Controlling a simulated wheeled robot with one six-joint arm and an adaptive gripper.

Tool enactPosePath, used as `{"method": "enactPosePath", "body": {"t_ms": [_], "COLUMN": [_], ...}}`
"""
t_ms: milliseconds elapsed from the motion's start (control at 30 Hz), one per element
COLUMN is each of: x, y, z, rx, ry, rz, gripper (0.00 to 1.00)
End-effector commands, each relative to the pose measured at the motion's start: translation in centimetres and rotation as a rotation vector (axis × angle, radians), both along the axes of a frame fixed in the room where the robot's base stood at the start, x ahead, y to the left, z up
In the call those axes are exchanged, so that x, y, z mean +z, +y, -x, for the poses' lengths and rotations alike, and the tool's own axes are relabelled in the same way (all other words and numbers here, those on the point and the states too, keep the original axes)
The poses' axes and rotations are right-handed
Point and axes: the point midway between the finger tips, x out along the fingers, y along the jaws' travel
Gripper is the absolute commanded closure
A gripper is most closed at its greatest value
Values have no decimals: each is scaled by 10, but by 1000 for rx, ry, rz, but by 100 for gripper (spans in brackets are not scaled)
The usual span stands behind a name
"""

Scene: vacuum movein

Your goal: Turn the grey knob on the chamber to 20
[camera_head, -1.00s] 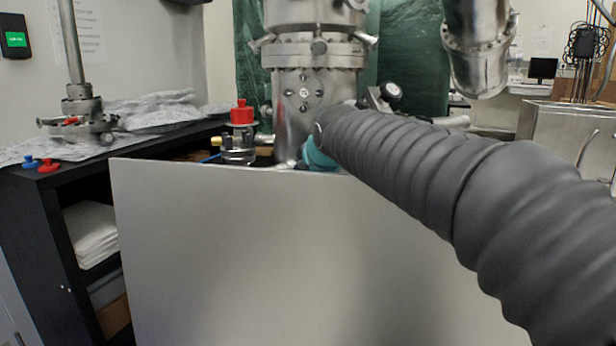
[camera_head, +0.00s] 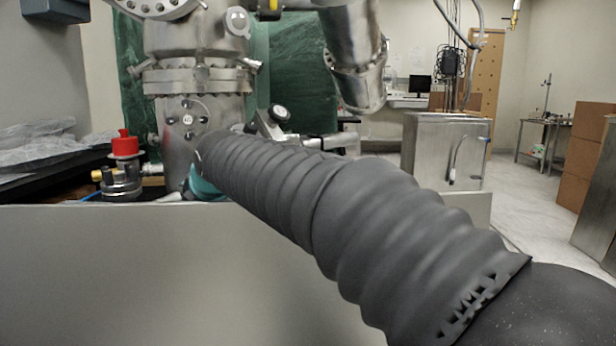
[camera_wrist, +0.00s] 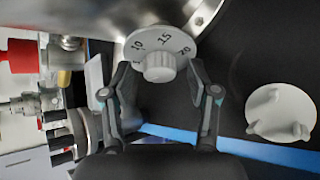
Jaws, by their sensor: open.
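The grey knob (camera_wrist: 160,68) sits at the centre of a pale dial plate (camera_wrist: 183,55) in the wrist view. My gripper (camera_wrist: 160,75) is open, with one finger on each side of the knob. I cannot tell whether the fingers touch it. The steel chamber (camera_head: 185,140) stands left of centre in the head view. There, the knob is not clearly visible and my grey sleeved arm reaches towards the chamber's lower part.
A pale three-lobed handle (camera_wrist: 280,115) is at the right in the wrist view. A red-capped valve (camera_head: 124,150) stands left of the chamber. A light panel (camera_head: 150,270) stands in front of it.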

Motion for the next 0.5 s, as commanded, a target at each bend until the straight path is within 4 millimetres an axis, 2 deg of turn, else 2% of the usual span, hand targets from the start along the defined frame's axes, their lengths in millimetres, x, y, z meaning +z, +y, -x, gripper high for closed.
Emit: {"method": "enactPosePath", "body": {"t_ms": [167,333,500], "x": [5,3,24], "y": [3,5,-6], "z": [0,0,21], "rx": [72,175,173], "ry": [-34,-86,-88], "rz": [188,465,464], "gripper": [40,40,40]}}
